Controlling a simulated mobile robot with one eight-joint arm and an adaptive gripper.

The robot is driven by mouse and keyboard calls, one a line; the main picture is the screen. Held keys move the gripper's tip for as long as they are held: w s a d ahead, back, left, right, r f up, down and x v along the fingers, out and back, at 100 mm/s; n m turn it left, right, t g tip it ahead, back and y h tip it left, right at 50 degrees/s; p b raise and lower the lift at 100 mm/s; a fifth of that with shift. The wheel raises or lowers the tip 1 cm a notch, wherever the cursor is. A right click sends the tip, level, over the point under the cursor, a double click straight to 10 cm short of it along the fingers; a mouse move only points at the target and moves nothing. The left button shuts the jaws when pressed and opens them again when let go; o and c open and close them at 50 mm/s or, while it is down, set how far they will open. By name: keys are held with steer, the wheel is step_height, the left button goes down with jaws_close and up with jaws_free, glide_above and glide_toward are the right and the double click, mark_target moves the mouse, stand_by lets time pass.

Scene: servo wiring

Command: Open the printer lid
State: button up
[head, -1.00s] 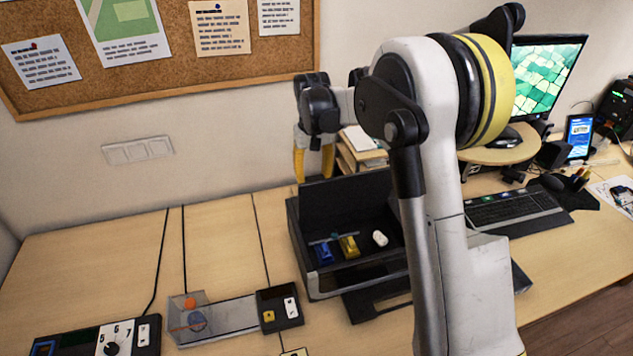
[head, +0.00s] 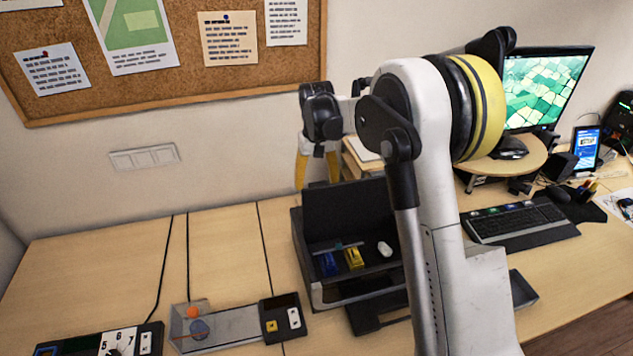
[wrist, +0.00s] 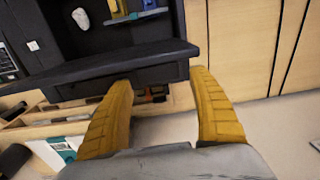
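The printer (head: 310,283) is a dark box on the desk. Its lid (head: 345,208) stands raised at the back, with the inside exposed. Blue and yellow pieces and a white piece show inside it. My gripper (head: 317,172) points down behind the raised lid, near the wall. In the wrist view, my gripper (wrist: 163,80) has its two yellow fingers spread apart with nothing between them. The lid's dark edge (wrist: 120,70) runs across just beyond the fingertips, and I cannot tell whether they touch it.
A wooden organiser (head: 360,157) stands behind the printer on the right. A keyboard (head: 520,222) and monitor (head: 545,85) are farther right. A dial panel (head: 115,342) and a clear-sided box (head: 225,325) sit at front left. The desk's left back is clear.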

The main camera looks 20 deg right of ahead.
step_height(320, 180, up, 12)
stand_by(0.6)
steer(key=s+r+t+b, duration=0.2)
steer(key=s+t+b, duration=0.2)
steer(key=s, duration=1.3)
steer(key=s+f+t+b, duration=0.3)
steer(key=s+f, duration=0.6)
steer(key=s, duration=0.6)
steer(key=shift+f, duration=0.4)
